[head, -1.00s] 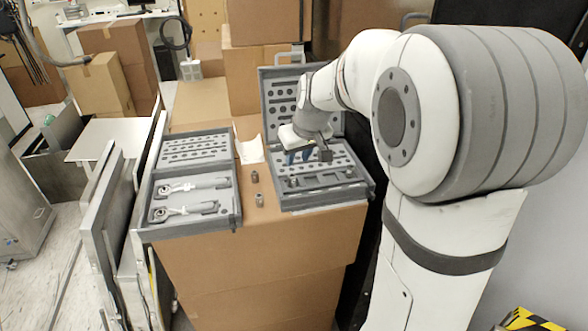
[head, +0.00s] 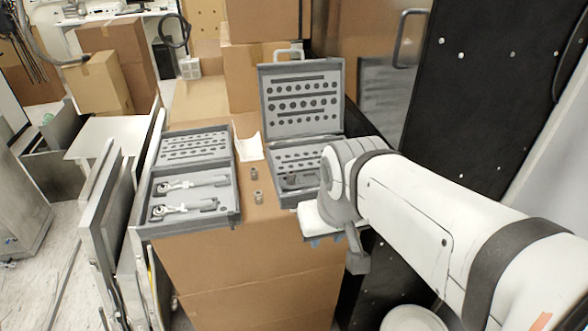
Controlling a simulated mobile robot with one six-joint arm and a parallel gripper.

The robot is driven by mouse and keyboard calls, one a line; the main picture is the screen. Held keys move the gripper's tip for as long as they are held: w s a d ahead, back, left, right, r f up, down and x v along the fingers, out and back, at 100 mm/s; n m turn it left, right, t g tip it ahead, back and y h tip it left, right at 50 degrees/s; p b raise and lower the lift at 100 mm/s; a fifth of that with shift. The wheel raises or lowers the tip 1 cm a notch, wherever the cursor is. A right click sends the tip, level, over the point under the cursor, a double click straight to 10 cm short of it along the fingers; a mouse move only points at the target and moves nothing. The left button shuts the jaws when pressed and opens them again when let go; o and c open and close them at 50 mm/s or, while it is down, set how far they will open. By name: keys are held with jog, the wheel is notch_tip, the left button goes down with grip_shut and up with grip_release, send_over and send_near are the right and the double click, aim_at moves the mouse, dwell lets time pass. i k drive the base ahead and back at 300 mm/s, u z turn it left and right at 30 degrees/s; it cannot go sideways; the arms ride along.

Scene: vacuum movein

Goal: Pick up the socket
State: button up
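Two small grey metal sockets stand on the cardboard box top between the two tool cases. The far socket (head: 254,173) and the near socket (head: 258,196) are a short gap apart. My gripper (head: 328,240) is to the right of both sockets, by the front right edge of the box top. It covers the front right part of the right case. Only bits of its bluish fingers show below its pale body, so I cannot tell whether they are apart or shut. No object shows in it.
The left open case (head: 237,205) holds two ratchet wrenches. The right open case (head: 262,100) has its lid raised, with rows of holes. A white paper (head: 250,148) lies behind the sockets. A dark panel (head: 470,90) stands at right. Box top around the sockets is clear.

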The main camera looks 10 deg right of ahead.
aim_at(258, 194)
jog(key=k, duration=1.25)
jog(key=u, duration=0.45)
jog(key=i, duration=1.55)
jog(key=z, duration=0.45)
